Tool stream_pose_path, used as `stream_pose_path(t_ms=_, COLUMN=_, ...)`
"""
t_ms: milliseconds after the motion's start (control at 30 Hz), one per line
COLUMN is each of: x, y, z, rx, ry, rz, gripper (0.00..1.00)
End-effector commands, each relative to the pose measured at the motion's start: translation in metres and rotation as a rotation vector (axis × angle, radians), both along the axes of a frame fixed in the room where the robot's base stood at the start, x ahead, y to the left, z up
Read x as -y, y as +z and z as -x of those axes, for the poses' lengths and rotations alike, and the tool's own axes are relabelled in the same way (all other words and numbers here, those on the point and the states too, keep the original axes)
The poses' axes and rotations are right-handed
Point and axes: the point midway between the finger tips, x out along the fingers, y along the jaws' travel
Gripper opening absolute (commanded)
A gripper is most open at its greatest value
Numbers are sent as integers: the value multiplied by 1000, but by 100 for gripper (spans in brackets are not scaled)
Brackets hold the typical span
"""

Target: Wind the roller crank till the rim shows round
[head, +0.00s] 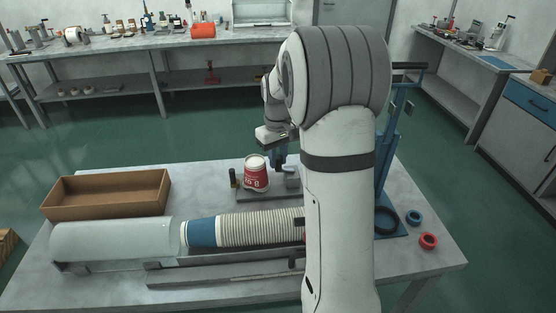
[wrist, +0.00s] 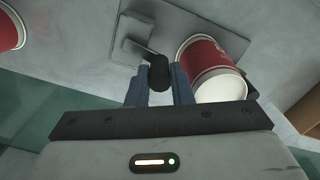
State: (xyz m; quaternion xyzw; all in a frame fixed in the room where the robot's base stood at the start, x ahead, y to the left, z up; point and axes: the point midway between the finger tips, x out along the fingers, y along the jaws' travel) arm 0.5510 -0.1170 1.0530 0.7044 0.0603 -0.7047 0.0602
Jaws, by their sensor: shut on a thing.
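A red and white cup (head: 256,176) stands on the roller's grey base plate (head: 246,195) on the near table. In the wrist view the cup (wrist: 208,58) lies just right of my fingers, its pale end facing the camera. I cannot tell how far its rim is rolled. The roller crank's black knob (wrist: 158,73) sits between my blue fingers, and its arm runs to a grey block (wrist: 130,45). My gripper (wrist: 160,88) is shut on the knob. In the head view my gripper (head: 279,160) is right of the cup, partly hidden by my arm.
A brown open tray (head: 108,193) stands left of the roller. A long stack of nested cups (head: 260,228) lies in front, by a pale curved cover (head: 112,242). A blue press (head: 384,150) and blue and red rings (head: 428,240) are at right, partly behind my arm.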

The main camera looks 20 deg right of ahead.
Motion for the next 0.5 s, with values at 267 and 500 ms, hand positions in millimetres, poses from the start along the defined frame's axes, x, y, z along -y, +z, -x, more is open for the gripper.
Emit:
stream_pose_path(t_ms=267, x=6, y=1, z=-10, rx=2, ry=-261, rz=0, gripper=0)
stream_pose_path(t_ms=500, x=13, y=1, z=-16, rx=3, ry=-490, rz=0, gripper=0)
